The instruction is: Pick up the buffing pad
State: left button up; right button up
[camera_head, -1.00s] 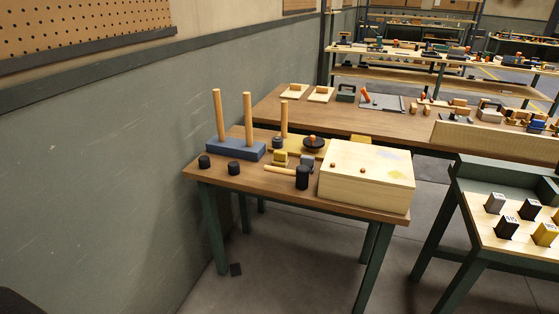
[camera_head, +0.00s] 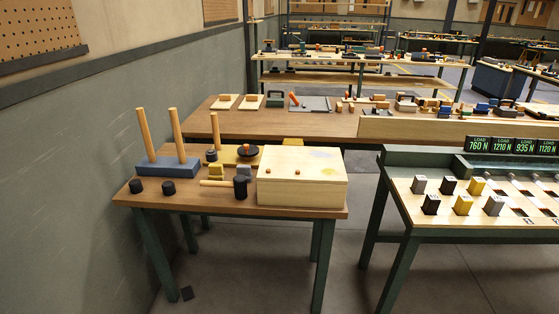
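A dark round disc with an orange knob (camera_head: 247,152) lies on a tan board (camera_head: 222,158) at the back of the small wooden table (camera_head: 215,204). It may be the buffing pad, but it is too small to be certain. A wooden post (camera_head: 215,130) stands just left of it. The pale wooden box (camera_head: 302,190) is to its right. Neither of my grippers is in view.
A blue base (camera_head: 168,167) with two tall pegs, dark cylinders (camera_head: 167,188), a mallet (camera_head: 240,187) and small yellow (camera_head: 217,172) and grey blocks crowd the small table. A green bench (camera_head: 470,212) with blocks and load displays stands right. Grey floor lies between.

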aim_at(217, 174)
jog(key=i+j+z, duration=0.2)
jog(key=j+z, duration=0.15)
jog(key=j, duration=0.25)
jog(key=i+j+z, duration=0.15)
jog(key=j+z, duration=0.2)
jog(key=j, duration=0.3)
jog(key=j+z, duration=0.35)
jog(key=j, duration=0.35)
